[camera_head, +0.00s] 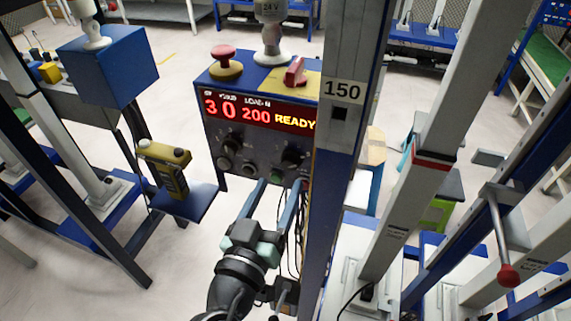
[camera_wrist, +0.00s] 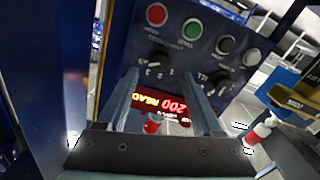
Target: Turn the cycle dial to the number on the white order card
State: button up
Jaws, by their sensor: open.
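A blue control box has a dark front panel (camera_head: 256,140) with a red display (camera_head: 258,112) reading "30", "200" and "READY". A black dial (camera_head: 292,157) sits at the panel's right; it also shows in the wrist view (camera_wrist: 159,60), inverted there. A second dial (camera_head: 229,145) is at the panel's left, also in the wrist view (camera_wrist: 220,79). I cannot read which is the cycle dial or their exact settings. A white card (camera_head: 343,91) on the blue column reads "150". My gripper (camera_head: 281,184) is open and empty, its fingertips near the right dial, in the wrist view (camera_wrist: 160,72) roughly either side of it.
Below the dials are a red button (camera_wrist: 157,14), a green button (camera_wrist: 191,30) and dark ones. A red mushroom button (camera_head: 224,54) and a red lever (camera_head: 295,72) top the box. The blue column (camera_head: 340,140) stands close right of my gripper. A yellow device (camera_head: 165,165) is at left.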

aim_at(288, 166)
jog(key=x, duration=0.5)
jog(key=shift+p, duration=0.4)
grip_shut()
